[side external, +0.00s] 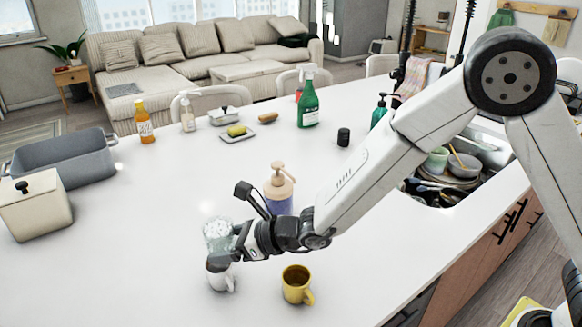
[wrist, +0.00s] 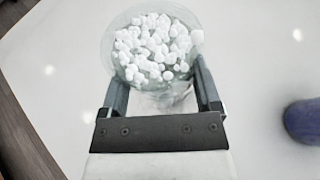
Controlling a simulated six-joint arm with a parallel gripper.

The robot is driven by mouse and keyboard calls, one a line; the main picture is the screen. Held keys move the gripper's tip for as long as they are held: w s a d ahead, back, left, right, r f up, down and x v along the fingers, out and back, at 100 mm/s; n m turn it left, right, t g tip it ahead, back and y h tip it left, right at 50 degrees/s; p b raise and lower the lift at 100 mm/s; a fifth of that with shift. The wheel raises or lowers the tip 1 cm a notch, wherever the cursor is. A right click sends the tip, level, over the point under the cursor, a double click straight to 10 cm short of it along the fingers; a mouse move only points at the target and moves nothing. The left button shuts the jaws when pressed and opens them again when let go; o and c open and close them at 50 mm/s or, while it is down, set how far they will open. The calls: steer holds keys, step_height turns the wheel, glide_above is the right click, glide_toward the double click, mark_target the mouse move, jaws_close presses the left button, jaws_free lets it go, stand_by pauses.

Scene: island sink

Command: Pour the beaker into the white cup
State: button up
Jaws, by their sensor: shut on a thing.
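A clear glass beaker (side external: 217,232) filled with small white pieces is held in my gripper (side external: 236,246). In the wrist view, the beaker (wrist: 151,50) sits between the two fingers of my gripper (wrist: 160,92), with the white pieces near its mouth. The white cup (side external: 219,274) stands on the counter directly below the beaker in the side view. In the wrist view the cup is mostly hidden behind the beaker. I cannot tell whether any pieces are in the cup, or exactly how far the beaker is tilted.
A yellow mug (side external: 296,285) stands to the right of the white cup. A pump bottle with a purple-blue base (side external: 279,192) stands just behind my gripper. A sink with dishes (side external: 455,165) lies to the right. The counter left of the cup is clear.

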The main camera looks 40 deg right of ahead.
steer(key=shift+s+a+f, duration=0.15)
steer(key=shift+a+f, duration=0.05)
steer(key=shift+a, duration=0.7)
steer(key=shift+s+a+f, duration=0.1)
steer(key=shift+a+f, duration=0.05)
steer(key=shift+a, duration=0.75)
steer(key=shift+f, duration=0.1)
steer(key=shift+s+a+f+m+y, duration=0.1)
steer(key=shift+f+m+y, duration=0.3)
steer(key=shift+m, duration=0.1)
steer(key=shift+f, duration=0.1)
steer(key=shift+s+a+m+g+y, duration=0.15)
steer(key=shift+m+g+y, duration=0.3)
steer(key=shift+m, duration=0.35)
steer(key=shift+f+m+g+y, duration=0.25)
steer(key=shift+f+m+g, duration=0.1)
steer(key=shift+f+m, duration=0.3)
steer(key=shift+r+m+y, duration=0.2)
steer(key=shift+m+y, duration=0.2)
steer(key=shift+m, duration=0.15)
stand_by(0.8)
steer(key=shift+s+a+r+m+g+y, duration=0.1)
steer(key=shift+r+m+g+y, duration=0.3)
steer(key=shift+m, duration=0.3)
stand_by(0.6)
